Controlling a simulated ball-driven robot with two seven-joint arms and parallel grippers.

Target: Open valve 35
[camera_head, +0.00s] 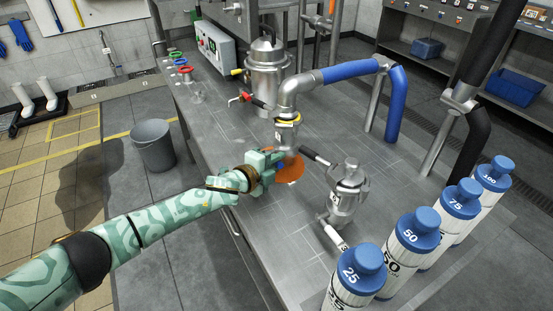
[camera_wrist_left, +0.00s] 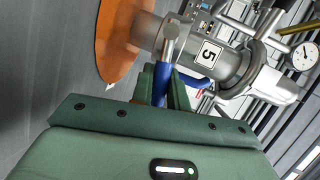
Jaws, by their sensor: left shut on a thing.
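My left gripper (camera_head: 272,163) reaches in from the left, beside the lower end of the bent steel pipe (camera_head: 290,100). In the left wrist view its two green fingers (camera_wrist_left: 163,86) are shut on a blue valve handle (camera_wrist_left: 166,72). The handle joins a steel valve body under the pipe. A white label (camera_wrist_left: 208,54) on the fitting above shows a tilted 5; I cannot read a full 35. Only a bit of the blue handle (camera_head: 281,165) shows in the head view. An orange disc (camera_head: 291,172) lies just below and beside the gripper. My right gripper is not in view.
A small steel vessel (camera_head: 348,190) with black and white handles stands to the right of the gripper. A jacketed mixer (camera_head: 267,72) stands behind. Several numbered bottles (camera_head: 414,236) line the right edge. A grey bucket (camera_head: 153,145) stands on the floor left of the bench.

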